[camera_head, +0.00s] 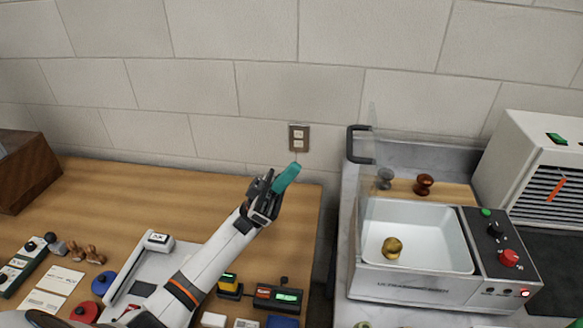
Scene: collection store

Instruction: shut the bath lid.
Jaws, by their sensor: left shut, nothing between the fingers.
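A gold-coloured piece (392,248) lies in the basin. The clear lid (369,160) is open and stands up from the bath; its outline is faint. A black handle (350,143) shows at the lid's upper left. My left gripper (286,178) has teal fingers that are closed together and empty. It is raised over the right end of the wooden table, left of the lid and apart from it. My right gripper is out of view.
The bath's control panel (495,250) has green, black and red knobs. Brown and grey knobbed stamps (424,184) stand behind the basin. A white vented machine (540,165) is at far right. A gap separates the wooden table (300,225) from the counter. A wall socket (299,137) is behind.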

